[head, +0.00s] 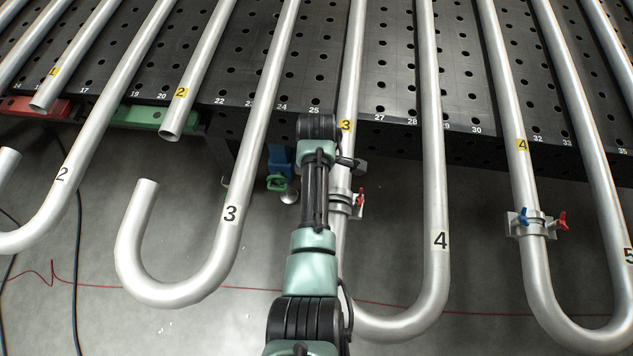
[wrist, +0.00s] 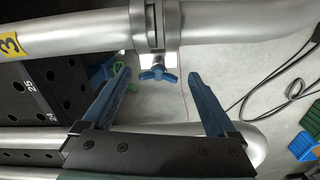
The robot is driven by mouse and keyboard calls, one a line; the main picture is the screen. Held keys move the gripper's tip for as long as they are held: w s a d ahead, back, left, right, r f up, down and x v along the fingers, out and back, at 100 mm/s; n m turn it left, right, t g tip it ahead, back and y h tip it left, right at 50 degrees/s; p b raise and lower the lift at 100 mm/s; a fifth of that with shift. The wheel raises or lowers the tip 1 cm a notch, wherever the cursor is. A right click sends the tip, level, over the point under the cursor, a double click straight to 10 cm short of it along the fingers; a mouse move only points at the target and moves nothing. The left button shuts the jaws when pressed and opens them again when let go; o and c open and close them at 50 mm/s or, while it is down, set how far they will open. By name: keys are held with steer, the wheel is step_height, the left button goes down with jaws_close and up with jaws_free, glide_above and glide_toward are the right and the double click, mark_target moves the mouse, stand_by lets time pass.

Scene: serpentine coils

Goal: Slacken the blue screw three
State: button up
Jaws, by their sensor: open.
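The blue screw three (wrist: 158,75) is a small wing screw under the metal clamp (wrist: 155,30) on the pipe with the yellow label 3 (wrist: 12,46) in the wrist view. My gripper (wrist: 159,77) is open, its two blue fingers on either side of the screw. There is a visible gap between each finger and the screw, and nothing is held. In the head view, the same clamp (head: 341,207) shows with its red screw (head: 360,198) on the right. Its blue screw is hidden there behind my arm.
Bent pipes stand close by: pipe 3 (head: 231,200) on the left and pipe 4 (head: 436,200) on the right. Another clamp (head: 533,224), with blue and red screws, is farther right. The perforated table (head: 395,75) lies behind. Cables (wrist: 280,85) lie on the floor.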

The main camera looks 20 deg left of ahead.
steer(key=shift+r, duration=0.1)
step_height(320, 180, up, 13)
steer(key=b, duration=0.2)
stand_by(0.7)
steer(key=w+r+m+t+y+b, duration=0.2)
steer(key=w+r+m+t, duration=0.3)
steer(key=w+r+t, duration=0.5)
steer(key=w+d+r+m+t+y, duration=0.1)
steer(key=d+r+m+t, duration=0.15)
steer(key=r, duration=0.75)
steer(key=w+d+r+m+t, duration=0.2)
steer(key=r+m+t, duration=0.15)
steer(key=r, duration=0.75)
steer(key=s+d+r+m+t+h+b, duration=0.1)
steer(key=s+d+r+m+t, duration=0.3)
steer(key=s+r, duration=0.5)
steer(key=s+d+r+m+t+h+b, duration=0.1)
steer(key=s+d+r+m+t, duration=0.3)
steer(key=r, duration=1)
steer(key=s+d+t+h, duration=0.1)
steer(key=s+t, duration=0.2)
steer(key=s, duration=0.2)
steer(key=shift+d+r, duration=0.2)
steer(key=shift+d, duration=0.1)
